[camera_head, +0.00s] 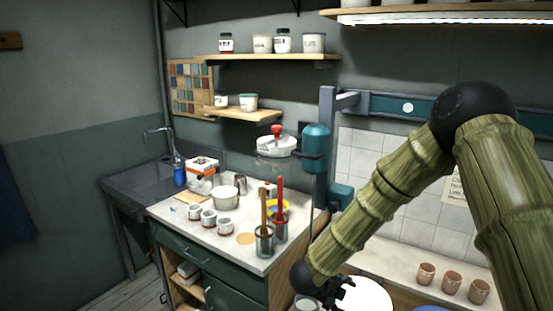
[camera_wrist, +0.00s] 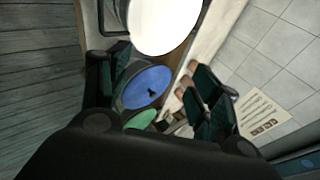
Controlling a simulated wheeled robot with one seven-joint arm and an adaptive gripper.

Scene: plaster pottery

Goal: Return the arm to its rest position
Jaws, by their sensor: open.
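My arm reaches in from the right in the head view and bends down to the left. My gripper (camera_head: 338,292) is at the bottom centre of the head view, low beside a round white surface (camera_head: 368,294). In the wrist view my gripper (camera_wrist: 155,85) has its two dark fingers wide apart, with nothing held between them. Between and beyond the fingers are a blue round surface (camera_wrist: 147,88) and the white round surface (camera_wrist: 165,20). In the head view the fingertips are small and partly hidden.
A counter (camera_head: 190,225) holds several cups, a white pot (camera_head: 224,196) and jars of tools (camera_head: 265,242). Several terracotta cups (camera_head: 452,281) stand on the right ledge. A blue-green mixer (camera_head: 315,145) stands behind my gripper. Shelves (camera_head: 275,57) line the wall.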

